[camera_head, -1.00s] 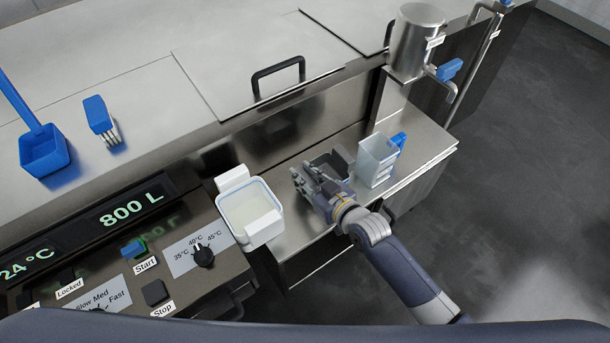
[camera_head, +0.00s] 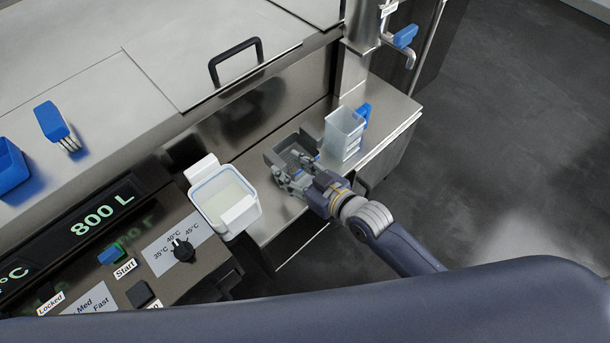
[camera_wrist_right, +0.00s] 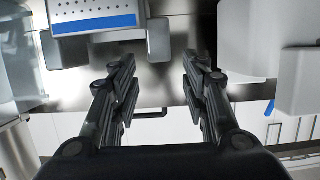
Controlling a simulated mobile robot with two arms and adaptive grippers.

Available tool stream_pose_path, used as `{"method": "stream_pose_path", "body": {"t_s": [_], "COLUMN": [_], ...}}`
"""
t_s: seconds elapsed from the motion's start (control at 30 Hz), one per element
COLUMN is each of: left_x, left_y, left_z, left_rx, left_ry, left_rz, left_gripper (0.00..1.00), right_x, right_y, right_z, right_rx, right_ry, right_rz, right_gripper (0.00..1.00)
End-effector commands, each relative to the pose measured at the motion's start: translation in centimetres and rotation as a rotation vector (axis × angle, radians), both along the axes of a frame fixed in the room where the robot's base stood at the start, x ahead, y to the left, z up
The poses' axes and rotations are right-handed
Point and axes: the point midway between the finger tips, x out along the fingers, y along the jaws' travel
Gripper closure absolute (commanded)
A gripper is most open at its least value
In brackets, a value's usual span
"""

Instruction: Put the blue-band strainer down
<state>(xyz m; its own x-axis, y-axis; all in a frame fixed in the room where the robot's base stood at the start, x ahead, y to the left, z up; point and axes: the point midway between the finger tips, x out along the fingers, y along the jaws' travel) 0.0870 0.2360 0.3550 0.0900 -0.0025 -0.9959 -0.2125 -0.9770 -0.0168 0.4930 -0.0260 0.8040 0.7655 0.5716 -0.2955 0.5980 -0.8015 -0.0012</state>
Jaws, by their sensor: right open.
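A pale, perforated strainer with a blue band (camera_wrist_right: 95,24) shows at the top of the right wrist view, cut off by the frame edge. Grey blocks (camera_wrist_right: 159,40) flank it on both sides. My right gripper (camera_wrist_right: 158,62) is open, with nothing between its fingers; the strainer lies outside them. In the head view, my right gripper (camera_head: 294,170) is over the steel shelf beside a dark grey holder (camera_head: 274,156), partly covering it. I cannot make out the blue band there. My left gripper is not in view.
A white blue-rimmed container (camera_head: 222,200) with pale contents stands left of the gripper. A translucent container (camera_head: 343,135) stands to its right on the steel shelf (camera_head: 385,118), with a blue part (camera_head: 363,112) behind it. The control panel (camera_head: 160,265) is at lower left.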

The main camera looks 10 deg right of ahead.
Motion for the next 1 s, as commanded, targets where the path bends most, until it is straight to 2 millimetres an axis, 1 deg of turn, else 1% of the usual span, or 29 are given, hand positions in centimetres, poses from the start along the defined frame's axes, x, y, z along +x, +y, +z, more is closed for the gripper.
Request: {"method": "stream_pose_path", "body": {"t_s": [0.03,0.13,0.33,0.47,1.0], "left_x": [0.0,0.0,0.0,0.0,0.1], "left_y": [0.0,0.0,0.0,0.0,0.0], "left_z": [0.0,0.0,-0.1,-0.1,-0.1], "left_rx": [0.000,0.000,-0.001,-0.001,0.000], "left_ry": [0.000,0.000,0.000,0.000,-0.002], "left_rz": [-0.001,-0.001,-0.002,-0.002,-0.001], "left_gripper": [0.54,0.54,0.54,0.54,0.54], "right_x": [-0.9,-2.3,-3.9,-4.1,-4.2], "right_y": [-0.8,-1.7,-2.9,-3.1,-3.1], "right_z": [0.2,0.8,1.5,1.6,1.6], "right_rx": [-0.001,-0.002,-0.001,0.001,-0.002], "right_ry": [0.001,0.001,0.001,-0.001,0.003], "right_rz": [-0.001,0.000,-0.001,0.000,-0.002], "right_gripper": [0.58,0.58,0.58,0.58,0.58]}}
